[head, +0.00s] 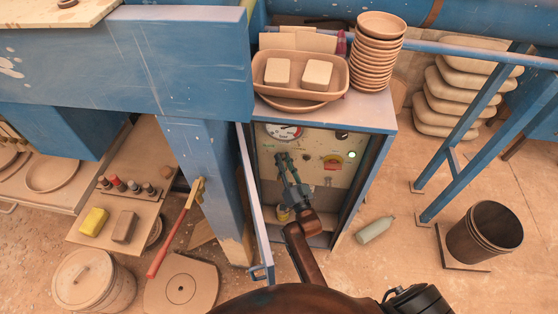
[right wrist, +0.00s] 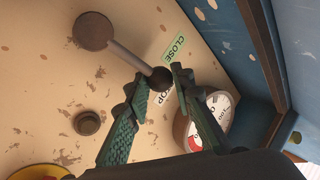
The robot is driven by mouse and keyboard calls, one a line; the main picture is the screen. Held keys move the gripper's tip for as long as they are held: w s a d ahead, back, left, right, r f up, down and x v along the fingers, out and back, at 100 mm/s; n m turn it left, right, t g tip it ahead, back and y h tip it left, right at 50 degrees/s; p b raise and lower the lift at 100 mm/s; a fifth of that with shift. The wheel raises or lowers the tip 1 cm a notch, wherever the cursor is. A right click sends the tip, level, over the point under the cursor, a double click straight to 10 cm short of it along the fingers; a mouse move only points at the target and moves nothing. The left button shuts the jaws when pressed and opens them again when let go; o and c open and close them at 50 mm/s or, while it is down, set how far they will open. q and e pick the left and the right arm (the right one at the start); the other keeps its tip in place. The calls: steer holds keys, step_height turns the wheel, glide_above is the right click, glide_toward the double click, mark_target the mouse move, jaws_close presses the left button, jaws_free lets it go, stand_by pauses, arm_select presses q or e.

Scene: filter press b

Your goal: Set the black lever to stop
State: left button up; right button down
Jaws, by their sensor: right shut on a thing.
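The black lever (right wrist: 130,56) shows in the right wrist view as a rod running from a round grey hub to a dark ball knob. My right gripper (right wrist: 157,84) has its green-padded fingers on either side of the knob and is shut on it. The knob lies beside a STOP label (right wrist: 160,97), partly hidden by the fingers. A green CLOSE label (right wrist: 173,47) is above it. In the head view my right gripper (head: 281,157) is at the control panel (head: 322,182) and hides the lever. My left gripper is in neither view.
A pressure gauge (head: 284,131) sits at the panel's upper left. A red knob on a yellow plate (head: 333,162) and a lit green lamp (head: 351,155) are to the right. The cabinet's open door (head: 252,197) stands at the left. Stacked bowls (head: 374,55) and a tray (head: 297,90) are on top.

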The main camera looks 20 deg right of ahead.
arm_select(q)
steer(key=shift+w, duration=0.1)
arm_select(e)
steer(key=shift+s+d, duration=0.1)
steer(key=shift+d, duration=0.1)
steer(key=c, duration=1.7)
jaws_free()
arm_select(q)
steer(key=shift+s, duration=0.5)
arm_select(e)
steer(key=shift+o, duration=0.2)
steer(key=v, duration=0.7)
steer(key=shift+s+f, duration=0.2)
steer(key=shift+s, duration=0.15)
